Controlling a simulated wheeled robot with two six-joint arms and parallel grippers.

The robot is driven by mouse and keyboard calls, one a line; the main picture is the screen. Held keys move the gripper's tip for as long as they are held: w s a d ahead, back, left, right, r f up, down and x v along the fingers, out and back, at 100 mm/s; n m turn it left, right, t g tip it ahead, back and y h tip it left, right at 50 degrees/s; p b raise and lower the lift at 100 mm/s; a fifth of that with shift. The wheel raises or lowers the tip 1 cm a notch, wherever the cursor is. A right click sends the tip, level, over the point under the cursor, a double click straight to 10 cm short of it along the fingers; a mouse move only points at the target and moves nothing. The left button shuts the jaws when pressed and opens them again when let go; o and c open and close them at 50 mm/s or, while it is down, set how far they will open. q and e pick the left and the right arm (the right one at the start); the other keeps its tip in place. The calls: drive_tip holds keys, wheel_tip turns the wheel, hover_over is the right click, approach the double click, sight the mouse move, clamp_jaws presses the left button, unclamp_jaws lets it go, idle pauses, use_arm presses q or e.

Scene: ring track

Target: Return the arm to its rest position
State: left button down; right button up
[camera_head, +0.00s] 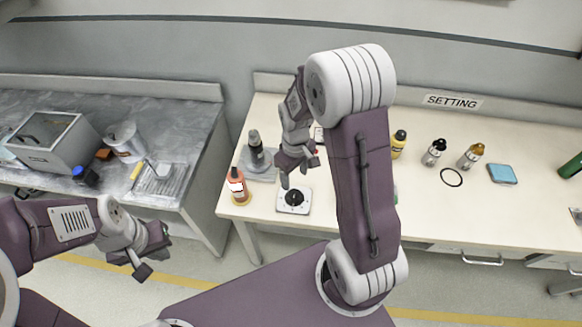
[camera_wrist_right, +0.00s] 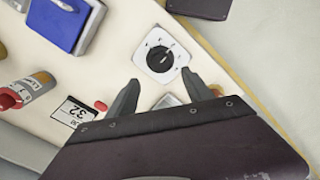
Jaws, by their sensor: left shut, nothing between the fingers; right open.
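My right arm reaches up and over the light bench (camera_head: 350,222) in the head view. Its right gripper (camera_head: 300,174) is open and empty, above and behind a white plate with a black dial knob (camera_head: 294,199). In the right wrist view the open fingers (camera_wrist_right: 160,92) are apart, and the dial plate (camera_wrist_right: 160,55) lies beyond the fingertips with nothing gripped. My left gripper (camera_head: 142,268) is shut and empty, low at the left, over the floor in front of the grey bench.
An orange bottle (camera_head: 237,187) and a grey device (camera_head: 257,162) stand left of the dial. Bottles, a black ring (camera_head: 451,177) and a blue box (camera_head: 502,173) are to the right. A "SETTING" sign (camera_head: 453,101) is behind. A grey bench (camera_head: 185,130) holds a glass-topped box (camera_head: 52,142).

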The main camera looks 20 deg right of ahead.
drive_tip(key=s+a+r+m+t, duration=0.1)
drive_tip(key=s+a+r+m, duration=0.2)
drive_tip(key=s, duration=0.7)
drive_tip(key=shift+r+m, duration=0.65)
drive_tip(key=shift+m, duration=0.05)
drive_tip(key=shift+w, duration=0.15)
idle(1.5)
